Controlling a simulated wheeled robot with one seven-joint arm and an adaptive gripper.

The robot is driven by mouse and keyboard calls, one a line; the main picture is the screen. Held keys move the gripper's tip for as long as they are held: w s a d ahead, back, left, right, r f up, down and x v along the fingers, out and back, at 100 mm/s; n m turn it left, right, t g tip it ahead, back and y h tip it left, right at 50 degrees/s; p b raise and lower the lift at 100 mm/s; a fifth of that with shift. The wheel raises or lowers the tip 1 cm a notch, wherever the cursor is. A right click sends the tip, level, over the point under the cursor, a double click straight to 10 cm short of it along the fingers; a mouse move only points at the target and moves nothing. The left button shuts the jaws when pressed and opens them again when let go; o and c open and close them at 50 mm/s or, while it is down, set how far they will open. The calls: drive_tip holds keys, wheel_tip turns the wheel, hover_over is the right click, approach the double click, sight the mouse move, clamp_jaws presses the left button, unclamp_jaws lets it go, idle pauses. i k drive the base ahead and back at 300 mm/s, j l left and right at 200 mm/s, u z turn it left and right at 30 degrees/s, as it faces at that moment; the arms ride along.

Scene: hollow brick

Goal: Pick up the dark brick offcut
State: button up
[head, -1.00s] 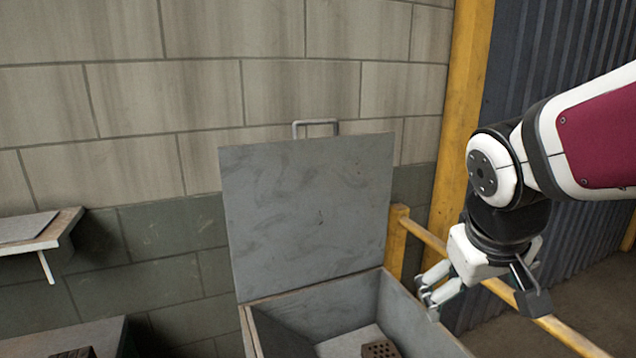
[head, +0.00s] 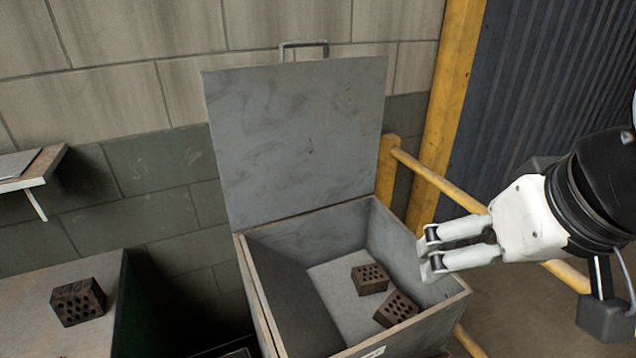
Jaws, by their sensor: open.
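Three dark hollow brick pieces with holes show in the head view, and I cannot tell which one the task means. One brick piece (head: 78,302) sits on a grey surface at the lower left. A second brick piece (head: 370,279) lies inside the open grey metal box (head: 254,300), and a third brick piece (head: 396,309) lies close beside it, nearer the front. My gripper (head: 430,252) is open and empty, its fingers pointing left at the box's right wall, apart from all the bricks.
The box's lid (head: 300,140) stands raised at the back with a handle on top. A grey-topped surface (head: 40,285) is at the lower left, below a small shelf (head: 30,175). A yellow rail (head: 440,182) and post (head: 447,110) stand behind my gripper.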

sight(81, 301)
drive_tip(key=k+j+u, duration=0.15)
drive_tip(key=j+u, duration=0.25)
drive_tip(key=k+j+u, duration=0.15)
drive_tip(key=j+u, duration=0.15)
drive_tip(key=u, duration=0.15)
drive_tip(key=j+u, duration=0.4)
